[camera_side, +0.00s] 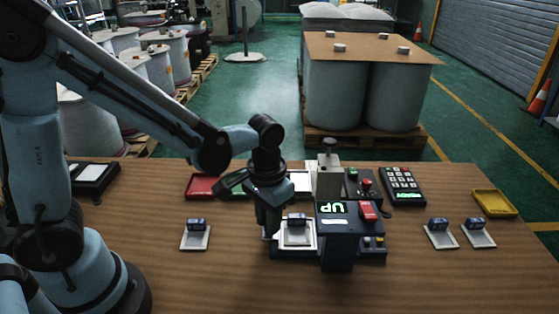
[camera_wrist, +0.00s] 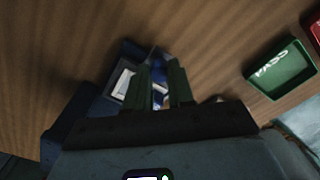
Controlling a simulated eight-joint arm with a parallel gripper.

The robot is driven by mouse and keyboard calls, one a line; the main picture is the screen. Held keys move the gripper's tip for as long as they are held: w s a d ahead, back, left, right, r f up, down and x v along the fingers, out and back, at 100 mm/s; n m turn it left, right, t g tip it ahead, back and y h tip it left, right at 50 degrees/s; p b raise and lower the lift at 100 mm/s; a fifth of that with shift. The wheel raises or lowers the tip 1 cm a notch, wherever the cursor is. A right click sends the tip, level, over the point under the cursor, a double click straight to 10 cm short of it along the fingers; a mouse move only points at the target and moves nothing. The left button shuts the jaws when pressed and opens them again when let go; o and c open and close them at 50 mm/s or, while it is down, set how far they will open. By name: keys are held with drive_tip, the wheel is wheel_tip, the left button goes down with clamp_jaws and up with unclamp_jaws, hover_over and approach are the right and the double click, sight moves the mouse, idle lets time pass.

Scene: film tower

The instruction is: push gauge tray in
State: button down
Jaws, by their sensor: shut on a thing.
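The gauge (camera_side: 340,222) is a dark blue unit with a lit green display and a red block on top. Its white gauge tray (camera_side: 284,243) sticks out at its left side and carries a small dark blue block (camera_side: 296,220). The tray also shows in the wrist view (camera_wrist: 122,87), left of the fingers. My gripper (camera_side: 268,228) points down at the tray's left end. In the wrist view my gripper (camera_wrist: 161,92) has its two green fingers close together around a narrow blue part (camera_wrist: 158,72) beside the tray. What they grip is partly hidden.
White pads with dark blocks stand at left (camera_side: 195,238) and right (camera_side: 440,236). A red tray (camera_side: 202,186) and a green PASS tray (camera_wrist: 283,70) lie behind. A keypad device (camera_side: 402,185) and yellow tray (camera_side: 494,203) stand back right. The front table is clear.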

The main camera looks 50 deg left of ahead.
drive_tip(key=shift+w+d, duration=1.4)
drive_tip(key=shift+w, duration=0.05)
drive_tip(key=c, duration=1)
unclamp_jaws()
wheel_tip(320, 180, up, 12)
drive_tip(key=shift+r, duration=0.1)
